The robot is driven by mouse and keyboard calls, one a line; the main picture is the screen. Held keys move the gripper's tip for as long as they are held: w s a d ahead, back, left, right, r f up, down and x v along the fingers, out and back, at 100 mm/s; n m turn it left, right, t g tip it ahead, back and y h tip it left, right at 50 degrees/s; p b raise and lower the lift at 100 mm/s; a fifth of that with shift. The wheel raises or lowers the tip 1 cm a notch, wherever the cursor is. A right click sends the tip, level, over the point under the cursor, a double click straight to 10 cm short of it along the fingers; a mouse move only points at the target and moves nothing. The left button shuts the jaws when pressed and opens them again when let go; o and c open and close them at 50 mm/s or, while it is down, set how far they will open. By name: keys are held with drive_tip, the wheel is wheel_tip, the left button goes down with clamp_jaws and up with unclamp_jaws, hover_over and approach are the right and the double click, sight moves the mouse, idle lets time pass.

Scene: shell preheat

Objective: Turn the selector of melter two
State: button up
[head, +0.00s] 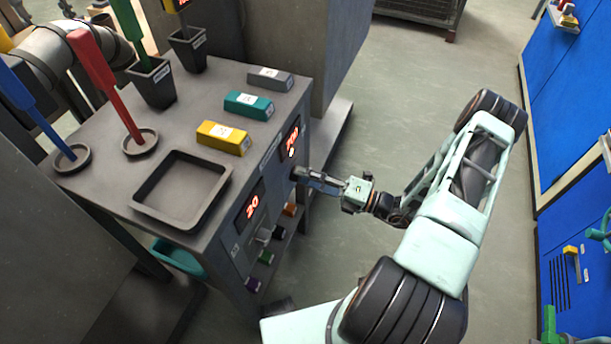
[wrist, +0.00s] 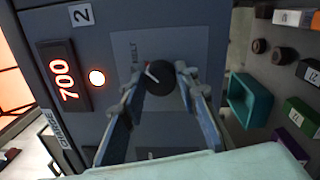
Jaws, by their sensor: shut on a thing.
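The selector (wrist: 158,77) of melter two is a round black knob with a white pointer line, on a grey plate lettered MELT in the wrist view. The pointer slants to the upper left in that view. My gripper (wrist: 159,80) has one finger on each side of the knob and is shut on it. In the head view my gripper (head: 302,174) reaches the front panel from the right; its fingers largely hide the knob. The melter two display (wrist: 62,75) reads 700 in red, with a lit round lamp (wrist: 97,77) beside it. A plate marked 2 (wrist: 81,14) is above.
A second display (head: 252,206) reading 20 is on the same front panel. Yellow (head: 223,138), teal (head: 248,106) and grey (head: 270,80) blocks and a square tray (head: 180,218) are on top. Small coloured blocks sit below the panel. Floor to the right is clear up to blue cabinets (head: 570,100).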

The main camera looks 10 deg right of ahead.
idle(0.4)
drive_tip(key=o, duration=1.1)
drive_tip(key=shift+o, duration=0.2)
drive_tip(key=v, duration=1.2)
drive_tip(key=shift+s, duration=0.1)
